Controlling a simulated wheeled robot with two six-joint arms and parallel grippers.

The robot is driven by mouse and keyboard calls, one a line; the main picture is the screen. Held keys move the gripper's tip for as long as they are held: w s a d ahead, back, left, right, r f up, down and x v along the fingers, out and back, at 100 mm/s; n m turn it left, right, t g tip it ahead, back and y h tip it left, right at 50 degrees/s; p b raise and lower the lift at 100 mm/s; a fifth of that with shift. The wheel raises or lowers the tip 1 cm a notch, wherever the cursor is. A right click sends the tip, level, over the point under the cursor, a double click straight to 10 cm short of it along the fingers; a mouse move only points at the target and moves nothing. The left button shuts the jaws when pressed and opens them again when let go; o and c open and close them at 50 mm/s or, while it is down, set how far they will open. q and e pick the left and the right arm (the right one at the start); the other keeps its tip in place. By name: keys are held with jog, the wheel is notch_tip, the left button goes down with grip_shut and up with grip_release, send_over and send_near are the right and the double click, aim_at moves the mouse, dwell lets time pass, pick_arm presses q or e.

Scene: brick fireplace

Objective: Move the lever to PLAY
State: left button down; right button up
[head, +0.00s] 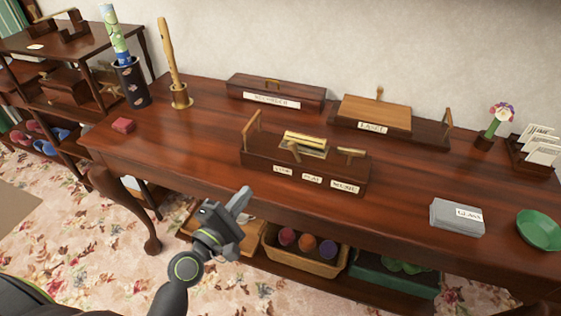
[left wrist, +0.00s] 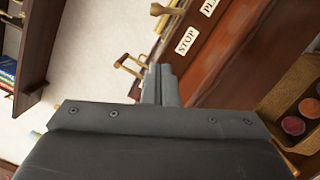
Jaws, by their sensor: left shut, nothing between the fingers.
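A dark wooden box (head: 260,158) stands on the table with three white labels on its front. The left label, which looks like STOP (head: 282,170), also shows in the left wrist view (left wrist: 187,40). The middle label looks like PLAY (head: 312,178), and the wrist view shows part of it (left wrist: 209,6). A small brass lever (head: 295,153) stands on top, nearer the STOP side; its exact setting is hard to tell. My left gripper (head: 243,197) is shut and empty, in front of the table edge, below and left of the box and apart from it. My right gripper is out of view.
The dark table (head: 200,135) has bare wood left of the box. A basket (head: 305,262) sits on the lower shelf.

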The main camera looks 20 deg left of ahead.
pick_arm(q)
jog(key=p, duration=0.2)
send_near(294, 151)
jog(key=w+a, duration=0.1)
jog(key=w+a+f, duration=0.2)
jog(key=w, duration=0.1)
jog(key=shift+a, duration=0.3)
jog(key=shift+w+d+r+p, duration=0.3)
jog(key=shift+w+d+p, duration=0.1)
jog(key=shift+w+d, duration=0.2)
jog(key=shift+w+d+r+p, duration=0.3)
jog(key=shift+w+d+p, duration=0.1)
jog(key=shift+w+d, duration=0.45)
jog(key=shift+d, duration=0.2)
